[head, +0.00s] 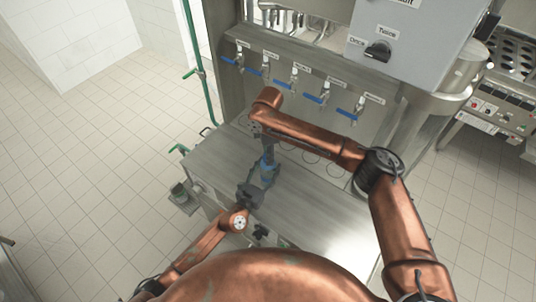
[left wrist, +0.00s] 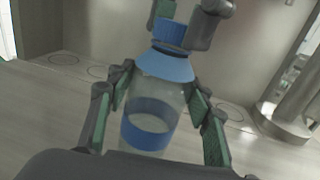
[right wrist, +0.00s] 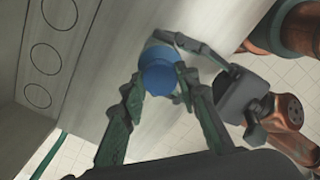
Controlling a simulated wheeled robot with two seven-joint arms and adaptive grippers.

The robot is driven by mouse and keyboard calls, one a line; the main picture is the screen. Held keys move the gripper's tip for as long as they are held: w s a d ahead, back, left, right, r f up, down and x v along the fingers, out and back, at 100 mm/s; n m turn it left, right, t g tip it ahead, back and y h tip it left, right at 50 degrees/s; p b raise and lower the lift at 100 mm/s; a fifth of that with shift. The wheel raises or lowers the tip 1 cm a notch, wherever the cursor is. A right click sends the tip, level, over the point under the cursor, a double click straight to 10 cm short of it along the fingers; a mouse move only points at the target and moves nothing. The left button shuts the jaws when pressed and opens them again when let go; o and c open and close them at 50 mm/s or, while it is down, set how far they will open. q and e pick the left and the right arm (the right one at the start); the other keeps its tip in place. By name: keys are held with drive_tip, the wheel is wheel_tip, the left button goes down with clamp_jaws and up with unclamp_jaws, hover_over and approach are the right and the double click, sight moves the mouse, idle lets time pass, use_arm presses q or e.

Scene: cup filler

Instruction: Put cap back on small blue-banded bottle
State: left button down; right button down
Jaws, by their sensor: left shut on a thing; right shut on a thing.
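The small bottle (left wrist: 152,105) is clear with a blue band and a blue shoulder, and stands between the fingers of my left gripper (left wrist: 158,115). That gripper is shut on it; it also shows in the head view (head: 252,194). In the head view the right gripper (head: 268,158) is directly above the bottle. Whether cap and neck touch is unclear.
The steel table (head: 320,205) has free room to the right. Marked circles (right wrist: 45,63) lie on its surface near the back. Several blue-handled taps (head: 294,78) line the back panel above, with a grey control box (head: 415,40) at upper right.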

drive_tip(key=m, duration=1.1)
drive_tip(key=c, duration=1.5)
unclamp_jaws()
drive_tip(key=shift+r, duration=2.25)
